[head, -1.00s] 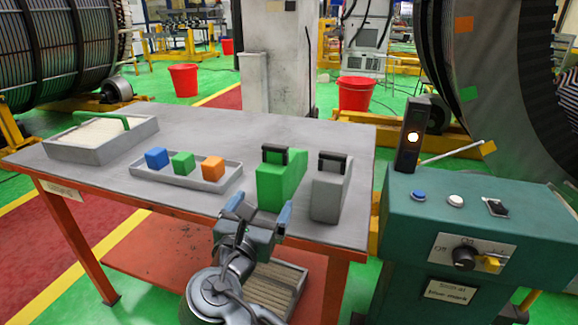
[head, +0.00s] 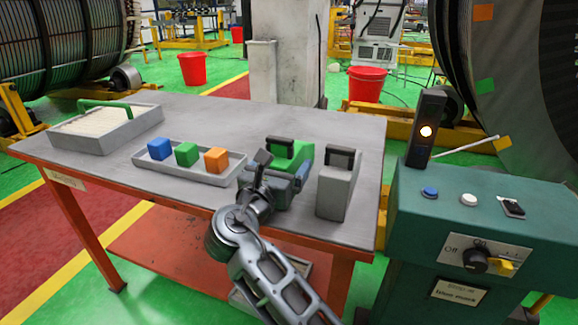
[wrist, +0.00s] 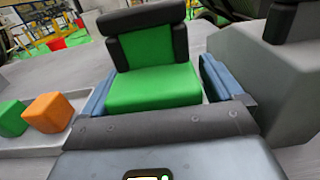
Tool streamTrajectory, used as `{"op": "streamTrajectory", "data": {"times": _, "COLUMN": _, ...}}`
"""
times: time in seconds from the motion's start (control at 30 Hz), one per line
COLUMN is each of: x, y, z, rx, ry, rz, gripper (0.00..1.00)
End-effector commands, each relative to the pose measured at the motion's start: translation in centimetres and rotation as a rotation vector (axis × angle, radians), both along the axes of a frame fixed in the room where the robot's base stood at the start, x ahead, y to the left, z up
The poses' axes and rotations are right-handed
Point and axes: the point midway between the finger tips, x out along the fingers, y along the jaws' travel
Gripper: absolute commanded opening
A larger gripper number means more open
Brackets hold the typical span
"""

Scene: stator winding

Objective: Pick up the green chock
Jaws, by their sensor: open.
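The green chock (head: 288,148) stands on the table with a black handle on top. My gripper and forearm hide its lower front in the head view. In the wrist view the chock (wrist: 152,88) fills the middle, its handle toward the top. My gripper (head: 284,172) is open at the chock's near side. In the wrist view the blue fingers of my gripper (wrist: 158,85) stand to the left and right of the chock, with a visible gap at the right. Whether the left finger touches it I cannot tell.
A grey chock (head: 336,184) with a black handle stands close to the right. A tray (head: 200,175) with blue, green and orange cubes lies to the left. A box with a green handle (head: 100,125) is at the far left. A green control console (head: 420,225) stands right of the table.

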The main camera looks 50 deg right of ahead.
Motion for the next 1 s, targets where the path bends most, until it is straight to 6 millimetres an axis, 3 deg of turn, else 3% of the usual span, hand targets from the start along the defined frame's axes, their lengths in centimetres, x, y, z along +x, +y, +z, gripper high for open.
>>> {"op": "streamTrajectory", "data": {"times": 0.23, "x": 0.05, "y": -0.11, "z": 0.02, "rx": 0.000, "ry": 0.000, "rz": 0.001, "gripper": 0.93}}
{"op": "streamTrajectory", "data": {"times": 0.87, "x": 0.04, "y": -0.08, "z": 0.02, "rx": -0.001, "ry": -0.001, "rz": 0.001, "gripper": 0.32}}
{"op": "streamTrajectory", "data": {"times": 1.0, "x": 0.04, "y": -0.07, "z": 0.15, "rx": -0.002, "ry": -0.003, "rz": 0.001, "gripper": 0.32}}
